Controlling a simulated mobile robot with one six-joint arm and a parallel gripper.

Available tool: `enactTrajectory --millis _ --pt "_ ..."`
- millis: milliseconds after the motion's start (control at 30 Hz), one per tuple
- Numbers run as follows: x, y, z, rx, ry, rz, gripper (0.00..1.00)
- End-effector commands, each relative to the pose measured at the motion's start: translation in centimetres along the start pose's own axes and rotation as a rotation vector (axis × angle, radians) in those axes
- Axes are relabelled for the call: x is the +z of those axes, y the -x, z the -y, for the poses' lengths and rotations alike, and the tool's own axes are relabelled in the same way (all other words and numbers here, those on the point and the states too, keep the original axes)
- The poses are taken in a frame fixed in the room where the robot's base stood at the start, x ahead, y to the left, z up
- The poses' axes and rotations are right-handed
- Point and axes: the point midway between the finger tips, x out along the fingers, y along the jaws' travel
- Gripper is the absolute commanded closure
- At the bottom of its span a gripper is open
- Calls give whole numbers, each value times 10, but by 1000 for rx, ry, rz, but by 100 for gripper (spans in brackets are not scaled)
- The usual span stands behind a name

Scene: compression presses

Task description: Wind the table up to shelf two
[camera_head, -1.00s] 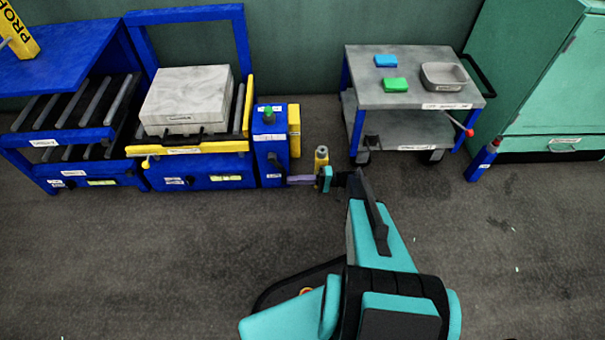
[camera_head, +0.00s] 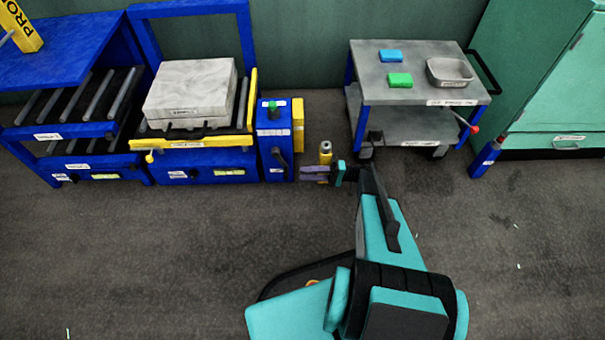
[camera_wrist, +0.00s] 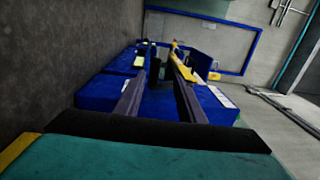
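The lift table (camera_head: 219,141) has a yellow front edge and carries a large grey block (camera_head: 187,92). Its front edge looks near the height of the upper roller shelf (camera_head: 47,136) of the blue rack on its left; I cannot tell if they are level. A blue box (camera_head: 273,128) with a green button stands at the table's right. A dark crank handle (camera_head: 279,157) is on its front. My gripper (camera_head: 302,173) is open and empty, to the right of the crank and apart from it. In the wrist view the fingers (camera_wrist: 160,85) are spread, pointing toward the blue box.
A yellow post (camera_head: 325,150) stands close behind my gripper. A grey cart (camera_head: 420,102) with a blue block, a green block and a grey bin stands to the right. A green cabinet (camera_head: 560,110) is at the far right. The floor in front is clear.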

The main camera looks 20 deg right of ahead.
Motion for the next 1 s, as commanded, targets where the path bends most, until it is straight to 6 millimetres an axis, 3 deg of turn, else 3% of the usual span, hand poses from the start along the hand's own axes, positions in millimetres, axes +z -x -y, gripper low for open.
enactTrajectory --millis 600,1000 --pt "2 96 0 0 1 -4 64" --pt "4 109 0 -1 1 -3 64"
